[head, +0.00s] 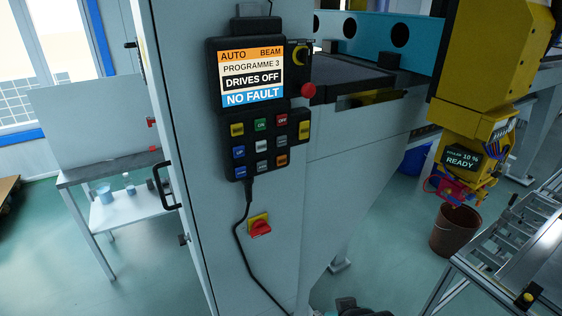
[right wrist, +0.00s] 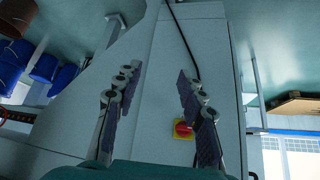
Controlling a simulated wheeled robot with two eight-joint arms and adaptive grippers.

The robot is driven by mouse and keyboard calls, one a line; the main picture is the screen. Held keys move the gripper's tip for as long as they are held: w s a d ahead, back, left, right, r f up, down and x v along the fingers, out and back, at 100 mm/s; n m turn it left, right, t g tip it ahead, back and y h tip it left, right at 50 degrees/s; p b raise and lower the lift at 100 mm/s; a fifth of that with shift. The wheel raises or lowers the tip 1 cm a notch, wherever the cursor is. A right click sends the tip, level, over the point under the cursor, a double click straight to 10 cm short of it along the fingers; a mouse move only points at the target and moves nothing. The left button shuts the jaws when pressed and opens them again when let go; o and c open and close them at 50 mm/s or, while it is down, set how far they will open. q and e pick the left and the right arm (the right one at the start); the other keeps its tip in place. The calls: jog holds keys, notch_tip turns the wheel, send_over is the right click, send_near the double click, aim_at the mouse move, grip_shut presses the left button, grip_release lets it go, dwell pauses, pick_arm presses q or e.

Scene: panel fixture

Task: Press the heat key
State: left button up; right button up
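The control panel (head: 212,75) hangs on the grey cabinet in the head view. Its keypad (head: 250,136) has several coloured keys: a green key (head: 261,124), a red key (head: 282,120), an orange key (head: 282,160), and yellow, blue, white and grey ones. The labels are mostly too small to read, so I cannot tell which is the heat key. The screen (head: 252,78) reads AUTO BEAM, PROGRAMME 3, DRIVES OFF, NO FAULT. My right gripper (right wrist: 152,100) is open and empty, fingers wide apart; a dark part at the head view's bottom edge may be it. My left gripper is not in view.
A red rotary switch (head: 260,226) on a yellow plate and a hanging cable (head: 240,230) are below the panel. A red emergency button (head: 308,91) sits beside the screen. A yellow machine head (head: 488,70) and a brown bucket (head: 455,230) stand right.

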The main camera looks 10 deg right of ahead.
jog(key=shift+d, duration=0.15)
jog(key=shift+s, duration=0.1)
jog(key=c, duration=0.3)
grip_shut()
dwell(0.7)
